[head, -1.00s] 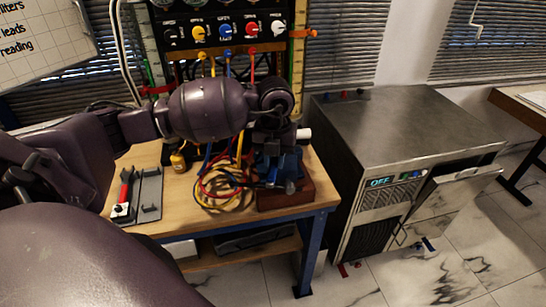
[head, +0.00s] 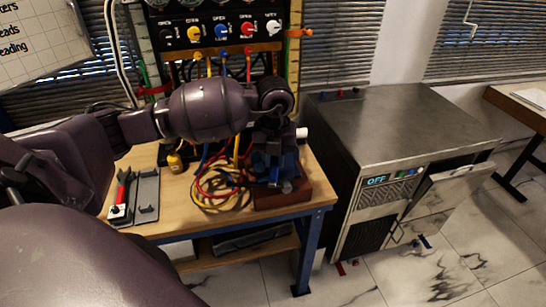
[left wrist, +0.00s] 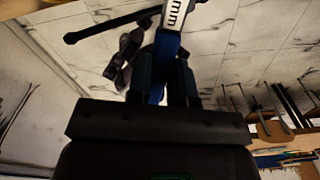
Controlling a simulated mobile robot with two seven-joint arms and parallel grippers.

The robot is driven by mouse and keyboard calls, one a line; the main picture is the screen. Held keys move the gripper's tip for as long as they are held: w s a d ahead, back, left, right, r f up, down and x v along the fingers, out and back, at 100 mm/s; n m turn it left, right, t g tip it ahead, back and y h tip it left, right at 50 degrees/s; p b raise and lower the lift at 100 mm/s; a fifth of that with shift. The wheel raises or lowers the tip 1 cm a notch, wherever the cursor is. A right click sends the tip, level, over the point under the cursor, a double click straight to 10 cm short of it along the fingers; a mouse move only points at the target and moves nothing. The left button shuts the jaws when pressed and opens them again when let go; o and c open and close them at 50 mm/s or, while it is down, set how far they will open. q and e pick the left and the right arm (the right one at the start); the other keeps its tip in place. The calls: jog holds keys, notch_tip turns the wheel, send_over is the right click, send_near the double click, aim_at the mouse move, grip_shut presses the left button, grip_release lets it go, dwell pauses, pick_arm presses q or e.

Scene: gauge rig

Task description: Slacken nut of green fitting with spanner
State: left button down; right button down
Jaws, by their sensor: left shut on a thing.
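My left gripper (head: 270,143) is over the right part of the bench, partly hidden by its own wrist. In the left wrist view its fingers (left wrist: 162,75) are shut on a blue tool with a white label ending in "mm" (left wrist: 176,12), which looks like the spanner. The tool's far end is out of that view. I cannot make out the green fitting or its nut; my left arm covers part of the rig. My right gripper is not in view.
Coiled hoses (head: 216,188) lie left of the brown block. A valve panel (head: 221,33) stands behind. A metal cabinet (head: 400,125) stands right of the bench.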

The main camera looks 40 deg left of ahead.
pick_arm(q)
jog(key=shift+w+d+n, duration=0.35)
jog(key=shift+d+n, duration=0.1)
jog(key=shift+n, duration=0.05)
dwell(0.8)
jog(key=shift+s+a+m, duration=0.5)
jog(key=shift+a+m, duration=0.3)
jog(key=shift+m, duration=0.1)
dwell(0.5)
jog(key=shift+s, duration=0.1)
jog(key=shift+s+d+p, duration=0.2)
jog(key=shift+s+d, duration=0.15)
jog(key=shift+s, duration=0.35)
jog(key=shift+s+d+p, duration=0.25)
jog(key=shift+s+d, duration=0.15)
jog(key=shift+s, duration=0.3)
jog(key=shift+s+d+p, duration=0.2)
jog(key=shift+s+d, duration=0.15)
jog(key=shift+s, duration=0.35)
jog(key=shift+r, duration=0.15)
jog(key=shift+r+p, duration=1.3)
jog(key=shift+r, duration=0.85)
